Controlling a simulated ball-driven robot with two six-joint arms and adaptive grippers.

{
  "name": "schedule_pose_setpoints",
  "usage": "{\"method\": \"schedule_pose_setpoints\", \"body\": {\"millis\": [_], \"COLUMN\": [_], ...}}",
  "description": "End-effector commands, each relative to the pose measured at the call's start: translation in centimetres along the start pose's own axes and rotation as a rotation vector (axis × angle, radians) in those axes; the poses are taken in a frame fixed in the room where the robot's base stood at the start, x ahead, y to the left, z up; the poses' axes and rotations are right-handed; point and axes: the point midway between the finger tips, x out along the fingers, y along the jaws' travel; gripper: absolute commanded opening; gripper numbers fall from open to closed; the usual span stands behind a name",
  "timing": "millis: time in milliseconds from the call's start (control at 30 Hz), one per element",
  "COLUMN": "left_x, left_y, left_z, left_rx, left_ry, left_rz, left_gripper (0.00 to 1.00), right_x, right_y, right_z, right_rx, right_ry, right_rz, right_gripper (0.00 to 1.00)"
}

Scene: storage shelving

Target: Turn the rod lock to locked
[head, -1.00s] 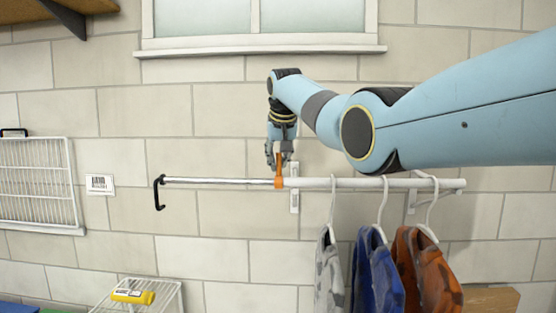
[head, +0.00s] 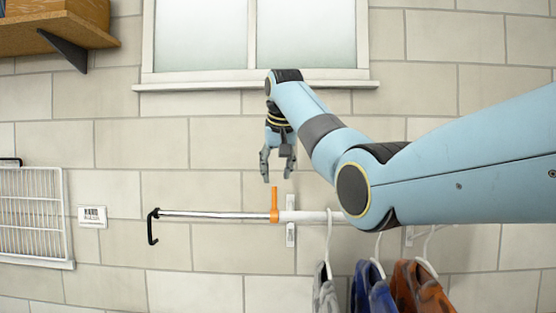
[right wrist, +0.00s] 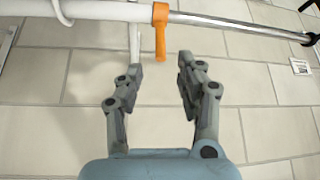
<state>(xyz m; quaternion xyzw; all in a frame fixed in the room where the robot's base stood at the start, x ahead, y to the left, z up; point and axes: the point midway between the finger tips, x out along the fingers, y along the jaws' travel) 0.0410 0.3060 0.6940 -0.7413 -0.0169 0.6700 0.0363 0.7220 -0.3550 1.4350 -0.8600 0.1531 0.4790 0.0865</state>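The rod lock is an orange collar with a lever (head: 274,204) on the clothes rod (head: 220,215), where the thin chrome part meets the thicker white tube. Its lever points up in the head view. My right gripper (head: 276,179) is above the lever, apart from it, with its fingers pointing down. In the right wrist view the orange lever (right wrist: 160,40) lies beyond the fingertips, roughly between their lines, and the gripper (right wrist: 160,72) is open and empty. My left gripper is not in view.
Several garments on white hangers (head: 372,285) hang from the white tube at right. A black hook (head: 152,228) ends the chrome rod. A window ledge (head: 250,80) is above, a wire rack (head: 32,215) at left, and a wooden shelf (head: 60,35) at upper left.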

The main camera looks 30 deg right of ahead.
Motion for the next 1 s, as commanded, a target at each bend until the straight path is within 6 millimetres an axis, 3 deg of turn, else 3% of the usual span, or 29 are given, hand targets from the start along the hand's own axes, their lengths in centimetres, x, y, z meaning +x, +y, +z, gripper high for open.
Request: {"method": "schedule_pose_setpoints", "body": {"millis": [100, 233, 733, 867, 967, 1000], "left_x": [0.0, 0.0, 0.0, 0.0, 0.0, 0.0], "left_y": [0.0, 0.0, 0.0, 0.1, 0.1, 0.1], "left_z": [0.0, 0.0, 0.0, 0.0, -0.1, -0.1], "left_rx": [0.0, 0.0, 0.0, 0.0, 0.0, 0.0], "left_ry": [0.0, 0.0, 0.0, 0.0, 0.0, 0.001], "left_rz": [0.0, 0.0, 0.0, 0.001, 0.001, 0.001], "left_gripper": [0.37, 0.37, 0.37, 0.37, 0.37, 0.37], "right_x": [-2.2, -3.5, -4.0, -3.5, -1.3, 0.2], "right_y": [0.0, 0.0, 0.0, 0.0, 0.1, 0.1], "right_z": [-0.1, 0.0, 0.0, 0.4, 2.6, 4.2], "right_rx": [0.0, 0.0, 0.001, -0.003, -0.02, -0.033], "right_ry": [0.002, 0.001, -0.001, -0.004, -0.014, -0.021], "right_rz": [-0.001, 0.0, 0.0, 0.002, 0.006, 0.01], "right_gripper": [0.37, 0.37, 0.37, 0.37, 0.37, 0.37]}}
